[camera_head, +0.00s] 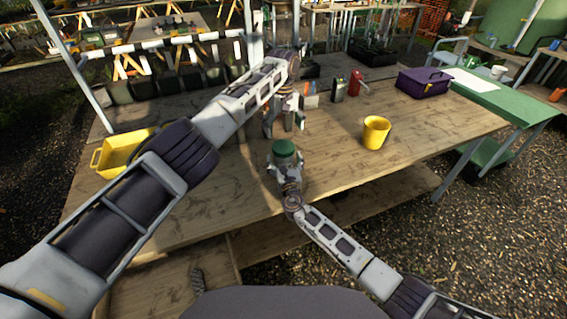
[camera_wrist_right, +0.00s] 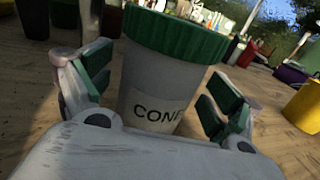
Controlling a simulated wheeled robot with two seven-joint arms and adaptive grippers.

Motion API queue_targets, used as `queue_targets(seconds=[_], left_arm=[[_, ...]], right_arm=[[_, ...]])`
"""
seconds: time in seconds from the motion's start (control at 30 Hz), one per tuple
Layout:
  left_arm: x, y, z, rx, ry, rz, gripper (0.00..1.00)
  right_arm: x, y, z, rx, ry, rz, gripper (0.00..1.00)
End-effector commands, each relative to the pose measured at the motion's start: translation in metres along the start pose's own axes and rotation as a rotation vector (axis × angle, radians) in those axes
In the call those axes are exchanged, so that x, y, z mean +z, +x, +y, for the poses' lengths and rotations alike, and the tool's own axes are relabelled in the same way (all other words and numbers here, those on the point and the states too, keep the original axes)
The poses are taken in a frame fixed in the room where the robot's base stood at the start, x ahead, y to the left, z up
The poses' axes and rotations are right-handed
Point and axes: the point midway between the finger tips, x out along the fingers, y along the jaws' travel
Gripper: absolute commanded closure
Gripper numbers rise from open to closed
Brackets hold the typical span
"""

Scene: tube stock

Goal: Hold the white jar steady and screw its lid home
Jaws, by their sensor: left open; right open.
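The white jar (camera_wrist_right: 140,88) stands upright on the table, with a label reading "CONF" and a green lid (camera_wrist_right: 175,35) on its mouth. In the head view the green lid (camera_head: 284,148) shows from above, and most of the jar is hidden below it. My right gripper (camera_wrist_right: 160,92) is open, with a green-padded finger on each side of the jar. It also shows in the head view (camera_head: 285,165). My left gripper (camera_head: 284,124) is open and empty, pointing down just beyond and above the lid. I cannot tell how tightly the lid sits.
A yellow cup (camera_head: 376,133) stands right of the jar. A yellow crate (camera_head: 118,152) lies at the left, partly behind my left arm. A green can (camera_head: 338,90), a red bottle (camera_head: 356,83) and a purple box (camera_head: 424,83) stand further back. The wooden table (camera_head: 425,125) is clear right of the cup.

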Motion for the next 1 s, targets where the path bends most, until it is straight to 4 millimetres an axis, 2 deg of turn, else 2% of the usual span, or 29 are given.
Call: queue_targets(seconds=[0.3, 0.63, 1.0], left_arm=[[0.000, 0.000, 0.000, 0.000, 0.000, 0.000, 0.06], [0.000, 0.000, 0.000, 0.000, 0.000, 0.000, 0.06], [0.000, 0.000, 0.000, 0.000, 0.000, 0.000, 0.06]], right_arm=[[0.000, 0.014, 0.001, 0.001, 0.000, 0.000, 0.09], [0.000, 0.015, 0.000, 0.001, 0.001, 0.000, 0.09], [0.000, 0.015, 0.000, 0.001, 0.001, 0.000, 0.55]])
